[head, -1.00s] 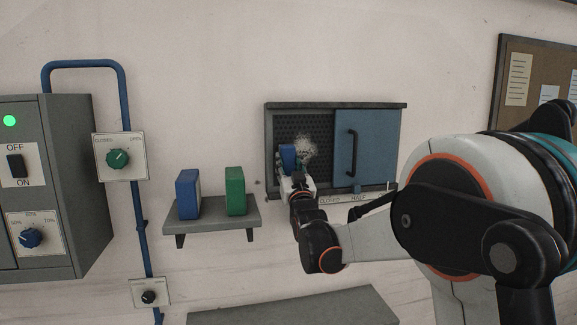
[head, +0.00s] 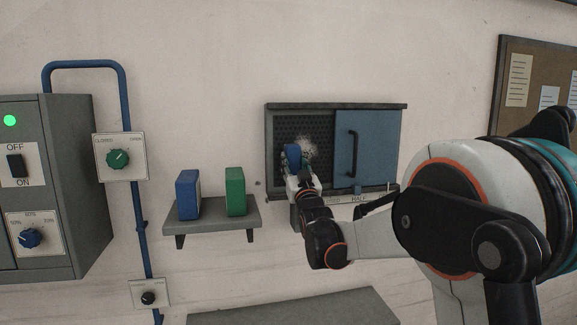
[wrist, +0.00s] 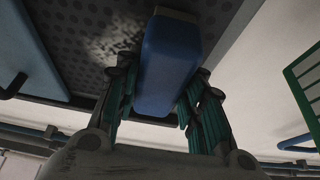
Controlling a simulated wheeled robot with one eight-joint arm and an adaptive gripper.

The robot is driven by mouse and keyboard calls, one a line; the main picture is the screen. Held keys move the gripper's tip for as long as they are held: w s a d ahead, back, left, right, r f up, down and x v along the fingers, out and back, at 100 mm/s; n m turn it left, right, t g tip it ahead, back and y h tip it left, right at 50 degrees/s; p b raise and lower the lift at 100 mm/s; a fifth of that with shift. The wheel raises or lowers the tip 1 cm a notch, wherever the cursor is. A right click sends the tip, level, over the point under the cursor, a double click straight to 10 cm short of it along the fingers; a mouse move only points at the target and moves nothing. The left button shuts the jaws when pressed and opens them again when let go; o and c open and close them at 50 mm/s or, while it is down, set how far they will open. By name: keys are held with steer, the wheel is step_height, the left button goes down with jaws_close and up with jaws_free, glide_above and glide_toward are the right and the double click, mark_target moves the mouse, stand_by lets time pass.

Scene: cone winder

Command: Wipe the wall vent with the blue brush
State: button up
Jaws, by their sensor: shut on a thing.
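The wall vent (head: 287,128) is a dark perforated panel in a grey frame. A blue sliding cover (head: 366,150) with a black handle hides its right part. A pale dusty patch (head: 309,146) lies on the open mesh beside the cover and also shows in the wrist view (wrist: 118,38). My gripper (head: 299,172) is at the lower part of the open mesh, shut on the blue brush (head: 291,154). In the wrist view the brush (wrist: 168,65) sits between the fingers, its far end at the mesh. Whether it touches is not clear.
A small grey shelf (head: 212,217) left of the vent bears a blue block (head: 188,194) and a green block (head: 235,191). A control cabinet (head: 75,170) and blue pipe (head: 138,220) stand further left. A cork board (head: 540,70) hangs at the right.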

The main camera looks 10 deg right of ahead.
mark_target(289, 154)
steer(key=shift+d+b, duration=0.75)
steer(key=shift+d, duration=4.35)
steer(key=shift+r, duration=0.2)
steer(key=shift+r+p, duration=0.4)
steer(key=shift+r, duration=0.3)
steer(key=shift+a+b, duration=0.8)
steer(key=shift+a, duration=5.2)
steer(key=shift+r+p, duration=0.4)
steer(key=shift+r, duration=0.45)
steer(key=shift+d+b, duration=0.6)
steer(key=shift+d, duration=5.45)
steer(key=shift+a+r+p, duration=0.1)
steer(key=shift+r+p, duration=0.35)
steer(key=shift+r, duration=0.4)
steer(key=shift+a, duration=2)
